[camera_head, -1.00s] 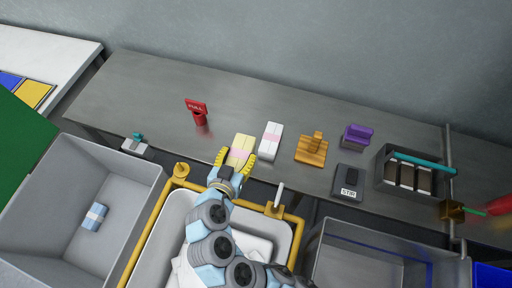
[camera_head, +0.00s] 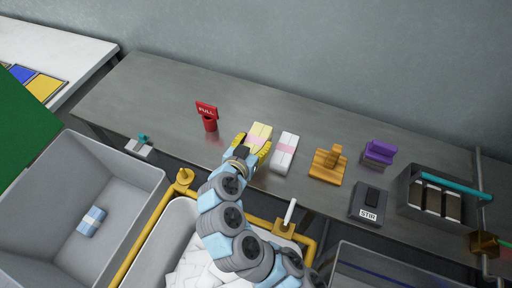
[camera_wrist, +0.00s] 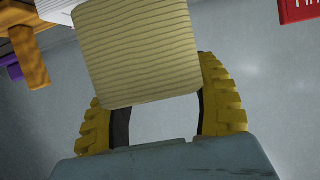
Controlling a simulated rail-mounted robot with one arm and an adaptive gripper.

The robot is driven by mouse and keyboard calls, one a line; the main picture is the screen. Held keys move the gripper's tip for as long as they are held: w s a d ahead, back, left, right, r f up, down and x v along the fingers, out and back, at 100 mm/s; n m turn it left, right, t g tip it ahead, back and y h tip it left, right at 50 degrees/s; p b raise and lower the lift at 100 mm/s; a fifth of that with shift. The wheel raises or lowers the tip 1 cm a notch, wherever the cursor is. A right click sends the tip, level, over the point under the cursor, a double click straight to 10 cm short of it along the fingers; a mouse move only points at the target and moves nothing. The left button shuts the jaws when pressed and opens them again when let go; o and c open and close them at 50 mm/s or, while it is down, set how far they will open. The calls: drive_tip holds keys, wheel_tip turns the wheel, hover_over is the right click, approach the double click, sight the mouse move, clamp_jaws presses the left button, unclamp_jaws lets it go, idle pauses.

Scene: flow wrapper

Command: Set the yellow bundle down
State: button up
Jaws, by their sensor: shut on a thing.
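The pale yellow bundle (camera_head: 260,133) with a pink band is between the yellow fingers of my gripper (camera_head: 256,148), over the front part of the grey metal bench (camera_head: 150,90). My gripper is shut on it. In the wrist view the bundle (camera_wrist: 138,50) fills the upper middle, in front of the yellow fingers (camera_wrist: 163,105). Whether its underside touches the bench cannot be told. A white bundle (camera_head: 284,152) with a pink band lies on the bench just right of it.
A red holder marked PULL (camera_head: 208,115) stands left of my gripper. An orange stand (camera_head: 328,165), a purple block (camera_head: 379,152), a dark STIR box (camera_head: 369,205) and a slotted rack (camera_head: 412,213) stand right. A grey bin (camera_head: 40,180) holds a blue bundle (camera_head: 91,221). Bare bench lies behind.

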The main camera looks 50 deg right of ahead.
sight(256, 141)
drive_tip(key=w+d+f, duration=0.1)
drive_tip(key=f, duration=0.1)
drive_tip(key=d+f, duration=0.1)
drive_tip(key=f, duration=0.1)
drive_tip(key=w+d+f+b, duration=0.1)
drive_tip(key=d+f, duration=0.1)
drive_tip(key=shift+w, duration=0.35)
drive_tip(key=shift+a+f+b, duration=0.1)
drive_tip(key=shift+f+b, duration=0.3)
drive_tip(key=shift+f, duration=0.95)
drive_tip(key=shift+f, duration=0.15)
drive_tip(key=o, duration=0.9)
drive_tip(key=shift+c, duration=0.2)
